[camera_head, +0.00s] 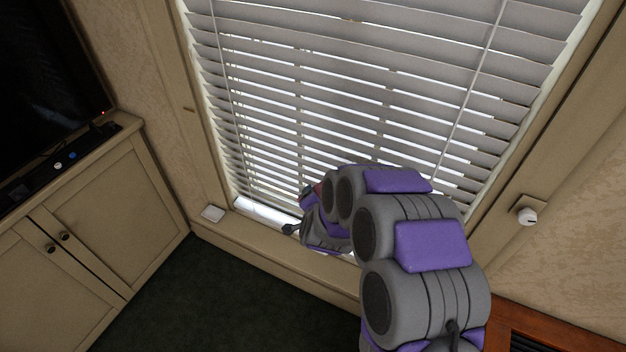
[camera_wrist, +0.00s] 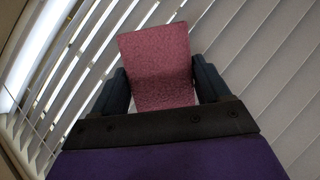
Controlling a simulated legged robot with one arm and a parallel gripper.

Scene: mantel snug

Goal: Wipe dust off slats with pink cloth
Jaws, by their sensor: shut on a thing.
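The pink cloth (camera_wrist: 156,62) sits between the two dark fingers of my gripper (camera_wrist: 162,88) in the wrist view. My gripper is shut on it, and the cloth sticks out past the fingertips toward the slats. The grey-white slats (camera_wrist: 253,50) fill the background of the wrist view, running diagonally. In the head view the slats (camera_head: 370,75) cover the window, and my arm reaches to their lower part. The gripper's fingers are mostly hidden behind my arm there. I cannot tell whether the cloth touches a slat. Dust cannot be made out.
A window sill (camera_head: 265,212) runs below the slats. A cabinet (camera_head: 100,215) with a dark screen (camera_head: 45,75) stands at the left. A white knob (camera_head: 527,215) is on the right frame. Thin cords (camera_head: 470,95) hang over the slats. Dark carpet (camera_head: 215,300) is clear below.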

